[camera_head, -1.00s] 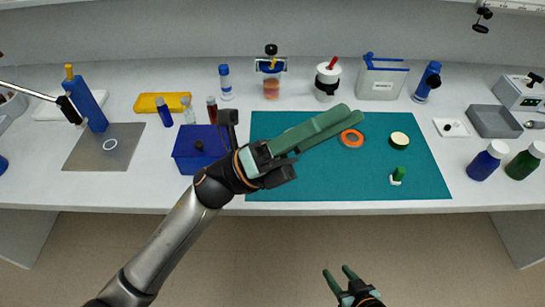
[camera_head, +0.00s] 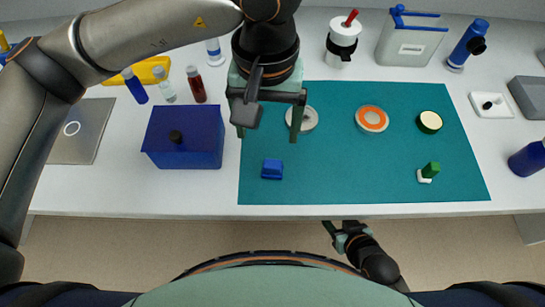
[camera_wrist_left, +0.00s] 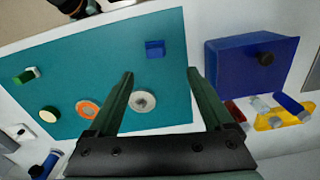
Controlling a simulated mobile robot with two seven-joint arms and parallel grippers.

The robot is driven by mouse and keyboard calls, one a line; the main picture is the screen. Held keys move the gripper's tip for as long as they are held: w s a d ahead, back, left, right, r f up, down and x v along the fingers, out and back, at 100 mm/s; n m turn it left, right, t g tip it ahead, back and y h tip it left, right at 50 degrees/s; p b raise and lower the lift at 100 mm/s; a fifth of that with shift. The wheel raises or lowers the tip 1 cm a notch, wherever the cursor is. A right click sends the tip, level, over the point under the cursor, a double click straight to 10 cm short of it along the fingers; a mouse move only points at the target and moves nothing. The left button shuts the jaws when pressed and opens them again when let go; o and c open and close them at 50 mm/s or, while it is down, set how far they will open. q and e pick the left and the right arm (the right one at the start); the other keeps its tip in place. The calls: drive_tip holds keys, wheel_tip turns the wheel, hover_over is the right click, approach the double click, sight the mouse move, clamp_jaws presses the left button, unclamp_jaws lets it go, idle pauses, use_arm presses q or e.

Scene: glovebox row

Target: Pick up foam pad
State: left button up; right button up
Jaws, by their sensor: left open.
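My left gripper (camera_head: 267,135) is open and empty above the left part of the teal mat (camera_head: 350,185); its fingers also show in the left wrist view (camera_wrist_left: 160,76). A pale round disc (camera_head: 306,121) lies on the mat just right of the fingers in the head view; in the wrist view this disc (camera_wrist_left: 143,101) shows between them, apart from both. A small blue block (camera_head: 272,170) lies nearer the mat's front edge. I cannot tell for sure which item is the foam pad. My right gripper (camera_head: 342,232) is low, in front of the table edge; its opening is unclear.
An orange-ringed roll (camera_head: 372,119), a cream-topped round piece (camera_head: 429,122) and a green-and-white piece (camera_head: 429,172) lie on the mat's right side. A blue box (camera_head: 185,140) stands left of the mat. Vials and a white-and-red container (camera_head: 342,40) stand behind. The mat's front middle is clear.

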use_arm(q)
hover_over(272, 163)
drive_tip(key=f, duration=0.4)
drive_tip(key=shift+a+f, duration=0.3)
drive_tip(key=shift+f, duration=0.1)
drive_tip(key=shift+d+f+p, duration=0.2)
drive_tip(key=shift+f+p, duration=0.05)
drive_tip(key=shift+f, duration=1.4)
drive_tip(key=shift+d+f+p, duration=0.15)
drive_tip(key=shift+f+p, duration=0.05)
drive_tip(key=shift+f, duration=1.4)
clamp_jaws()
